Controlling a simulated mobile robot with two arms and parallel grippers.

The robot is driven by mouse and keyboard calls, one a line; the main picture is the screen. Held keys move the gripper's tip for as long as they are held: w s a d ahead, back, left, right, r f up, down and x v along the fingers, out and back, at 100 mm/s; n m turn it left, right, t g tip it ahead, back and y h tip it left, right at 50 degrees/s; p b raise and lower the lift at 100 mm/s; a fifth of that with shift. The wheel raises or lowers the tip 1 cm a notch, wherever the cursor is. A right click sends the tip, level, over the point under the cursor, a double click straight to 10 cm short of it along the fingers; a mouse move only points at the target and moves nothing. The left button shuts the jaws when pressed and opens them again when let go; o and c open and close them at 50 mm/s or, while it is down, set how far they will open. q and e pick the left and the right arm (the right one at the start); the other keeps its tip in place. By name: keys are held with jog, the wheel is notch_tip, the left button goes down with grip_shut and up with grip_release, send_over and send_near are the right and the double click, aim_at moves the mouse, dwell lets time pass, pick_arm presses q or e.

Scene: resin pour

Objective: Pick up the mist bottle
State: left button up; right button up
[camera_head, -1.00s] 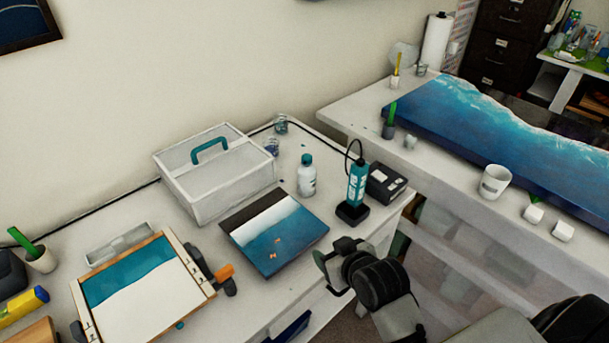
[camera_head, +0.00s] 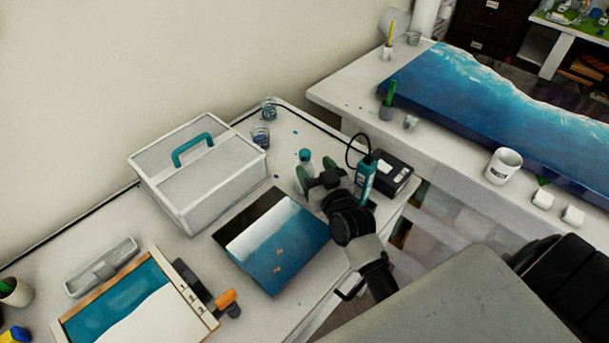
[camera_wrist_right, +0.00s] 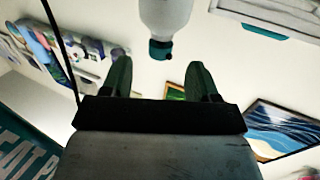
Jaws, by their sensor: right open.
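The mist bottle (camera_head: 305,156) is white with a teal cap and stands upright on the white worktable, between the caddy and the heat tool. In the head view my right gripper partly covers its body. My right gripper (camera_head: 316,170) is open, its green-padded fingers pointing at the bottle. In the right wrist view the bottle (camera_wrist_right: 166,18) shows cap-down, just beyond the gap between the open fingertips (camera_wrist_right: 159,68). Nothing is held. My left gripper is not in view.
The teal heat tool (camera_head: 367,180) with a black cord stands close right of my gripper, before a black box (camera_head: 394,172). A white caddy (camera_head: 165,185) with a teal handle is at left. A blue-and-white panel (camera_head: 280,250) lies in front. Glass jars (camera_head: 261,137) stand behind.

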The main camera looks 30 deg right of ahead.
aim_at(308, 157)
jog(key=shift+w+r, duration=0.25)
jog(key=shift+w, duration=1)
jog(key=w, duration=0.2)
jog(key=w+p, duration=0.1)
jog(key=w, duration=0.1)
jog(key=shift+w+d, duration=0.2)
jog(key=shift+w, duration=0.15)
jog(key=shift+w+f, duration=0.1)
jog(key=shift+w, duration=0.1)
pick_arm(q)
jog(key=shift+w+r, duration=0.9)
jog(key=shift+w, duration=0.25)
pick_arm(e)
jog(key=shift+c, duration=0.2)
